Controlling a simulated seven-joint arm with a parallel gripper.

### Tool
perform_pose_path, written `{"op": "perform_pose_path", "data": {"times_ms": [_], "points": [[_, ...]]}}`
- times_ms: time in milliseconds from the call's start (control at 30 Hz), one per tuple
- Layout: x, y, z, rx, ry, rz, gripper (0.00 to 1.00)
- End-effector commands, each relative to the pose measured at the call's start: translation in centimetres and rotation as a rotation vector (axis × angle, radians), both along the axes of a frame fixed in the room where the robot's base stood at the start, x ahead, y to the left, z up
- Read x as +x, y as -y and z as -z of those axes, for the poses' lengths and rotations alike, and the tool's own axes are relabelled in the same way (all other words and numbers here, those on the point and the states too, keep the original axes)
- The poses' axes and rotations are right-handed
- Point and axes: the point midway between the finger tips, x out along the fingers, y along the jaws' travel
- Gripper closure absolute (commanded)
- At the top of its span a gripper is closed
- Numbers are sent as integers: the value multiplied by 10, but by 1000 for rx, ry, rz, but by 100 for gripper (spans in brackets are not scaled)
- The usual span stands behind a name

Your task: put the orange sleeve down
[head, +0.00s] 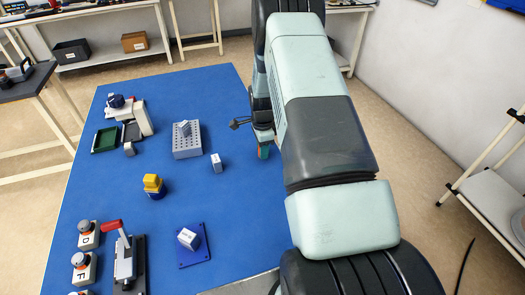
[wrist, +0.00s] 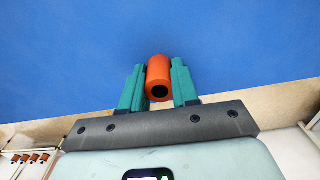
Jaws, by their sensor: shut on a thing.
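The orange sleeve (wrist: 159,72) is a short hollow cylinder with a dark bore. In the wrist view it sits between the two teal fingers of my gripper (wrist: 158,88), which is shut on it. Blue table surface (wrist: 90,60) fills the background behind it; I cannot tell how far the sleeve is above it. In the head view my gripper (head: 264,151) shows only in part beside my arm, near the table's right side. The sleeve is hidden there.
Left of my gripper stand a white block (head: 216,163) and a grey perforated block (head: 187,147). Farther left are a green tray (head: 105,139), a yellow-and-blue part (head: 153,186) and a red-handled clamp (head: 124,258). A blue plate (head: 203,252) holds another block. The table between is clear.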

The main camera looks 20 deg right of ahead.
Motion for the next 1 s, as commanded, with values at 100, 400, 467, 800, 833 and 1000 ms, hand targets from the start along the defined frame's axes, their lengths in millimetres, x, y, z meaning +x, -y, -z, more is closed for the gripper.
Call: {"op": "perform_pose_path", "data": {"times_ms": [100, 400, 467, 800, 833, 1000], "points": [[1, 0, -22, -1, 3, -2, 100], [0, 0, -78, -1, 2, -1, 100], [0, 0, -85, -1, 1, -1, 100], [-12, -57, -93, 1, -2, -281, 100], [-16, -70, -93, 2, -3, -348, 100], [-46, -142, -94, 2, -3, -766, 100]]}}
